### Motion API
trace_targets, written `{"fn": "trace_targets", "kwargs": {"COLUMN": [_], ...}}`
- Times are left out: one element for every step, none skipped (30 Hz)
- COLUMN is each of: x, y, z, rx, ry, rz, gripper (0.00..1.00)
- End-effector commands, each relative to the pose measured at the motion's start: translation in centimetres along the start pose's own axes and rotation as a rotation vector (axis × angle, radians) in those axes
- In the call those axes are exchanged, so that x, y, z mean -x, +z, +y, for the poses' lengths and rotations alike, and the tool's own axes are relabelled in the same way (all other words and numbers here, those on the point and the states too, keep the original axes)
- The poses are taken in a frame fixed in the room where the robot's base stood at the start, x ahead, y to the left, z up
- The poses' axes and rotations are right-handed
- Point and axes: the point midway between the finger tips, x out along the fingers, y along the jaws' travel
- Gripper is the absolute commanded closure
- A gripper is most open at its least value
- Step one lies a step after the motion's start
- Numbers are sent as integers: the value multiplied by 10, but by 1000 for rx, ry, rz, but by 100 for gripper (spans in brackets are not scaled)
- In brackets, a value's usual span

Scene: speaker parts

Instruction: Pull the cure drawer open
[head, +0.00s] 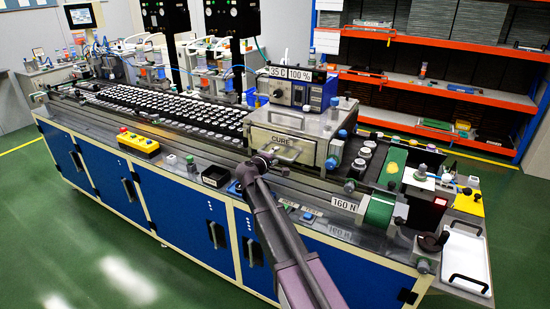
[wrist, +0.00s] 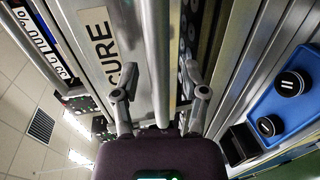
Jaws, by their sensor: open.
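The cure drawer (head: 278,141) is a grey metal front marked CURE, set in a box on the bench; it looks shut. Its bar handle (head: 288,155) runs across the front below the label. In the wrist view the CURE label (wrist: 101,38) is at upper left, and a pale bar (wrist: 157,50), apparently the handle, runs between my fingers. My gripper (wrist: 161,78) is open, one finger on each side of the bar, with gaps showing. In the head view my gripper (head: 262,158) is at the left part of the drawer front; its fingertips are hard to make out there.
Left is a conveyor with many round parts (head: 170,110). A yellow button box (head: 138,143) and a black tray (head: 216,176) sit on the bench front. A green roller (head: 379,211) is at right.

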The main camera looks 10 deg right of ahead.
Motion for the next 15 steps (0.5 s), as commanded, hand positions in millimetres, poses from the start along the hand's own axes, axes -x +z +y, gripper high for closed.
{"fn": "trace_targets", "kwargs": {"x": [0,0,0,0,0,0,0,0,0,0,0,0,0,0,0], "y": [0,0,0,0,0,0,0,0,0,0,0,0,0,0,0], "z": [0,0,0,0,0,0,0,0,0,0,0,0,0,0,0], "rx": [0,0,0,0,0,0,0,0,0,0,0,0,0,0,0], "ry": [0,0,0,0,0,0,0,0,0,0,0,0,0,0,0], "rz": [0,0,0,0,0,0,0,0,0,0,0,-1,-1,-1,-1], "gripper": [43,43,43,43,43,43,52,61,73,82,91,100,100,100,100]}}
